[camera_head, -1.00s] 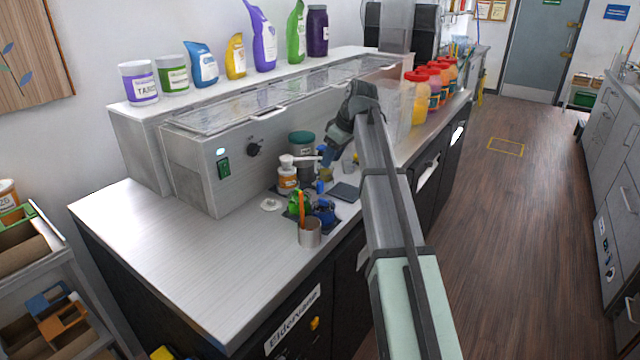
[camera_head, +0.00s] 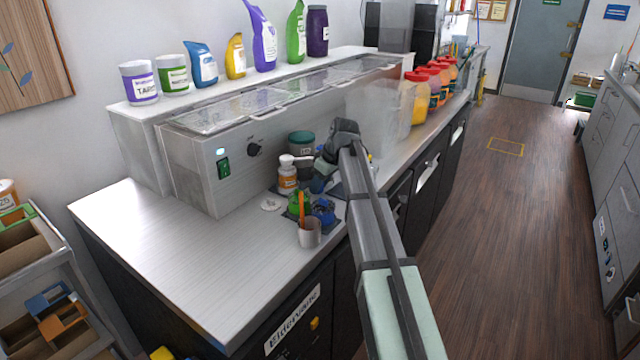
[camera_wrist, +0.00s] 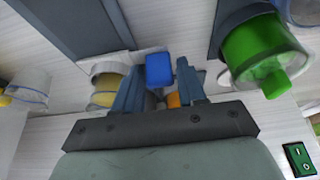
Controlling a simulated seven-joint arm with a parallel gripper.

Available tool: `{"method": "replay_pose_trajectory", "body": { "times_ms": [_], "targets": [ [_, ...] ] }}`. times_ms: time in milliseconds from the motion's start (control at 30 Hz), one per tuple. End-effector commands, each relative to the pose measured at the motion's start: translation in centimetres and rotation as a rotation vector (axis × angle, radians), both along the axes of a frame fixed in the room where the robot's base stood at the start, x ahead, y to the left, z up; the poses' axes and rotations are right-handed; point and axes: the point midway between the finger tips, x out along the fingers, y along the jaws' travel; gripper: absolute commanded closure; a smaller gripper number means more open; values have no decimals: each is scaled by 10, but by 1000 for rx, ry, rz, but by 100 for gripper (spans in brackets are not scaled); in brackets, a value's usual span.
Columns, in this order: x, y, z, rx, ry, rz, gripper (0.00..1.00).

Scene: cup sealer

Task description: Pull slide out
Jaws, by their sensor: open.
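My gripper (camera_wrist: 156,72) is open in the wrist view, with a small blue block (camera_wrist: 159,69) showing between its two fingers. I cannot tell whether the fingers touch the block. A bit of orange (camera_wrist: 173,100) shows lower between the fingers. In the head view my gripper (camera_head: 318,180) points down at the crowded front part of the counter, and my arm hides much of that spot. I cannot make out the slide or the sealer as a whole.
A green-topped item (camera_wrist: 262,55) stands close right of my gripper, and a dark flat plate (camera_wrist: 70,25) lies at upper left. A white bottle (camera_head: 287,179), a blue item (camera_head: 323,210) and a metal cup with an orange tool (camera_head: 309,233) crowd the counter. The counter's left is clear.

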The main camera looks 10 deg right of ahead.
Motion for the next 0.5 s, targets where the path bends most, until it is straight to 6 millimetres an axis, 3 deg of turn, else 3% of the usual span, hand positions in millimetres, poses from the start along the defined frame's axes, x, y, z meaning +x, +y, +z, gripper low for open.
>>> {"method": "replay_pose_trajectory", "body": {
  "times_ms": [167,500],
  "targets": [
    [0,0,0,0,0,0,60],
    [0,0,0,0,0,0,92]
  ]
}}
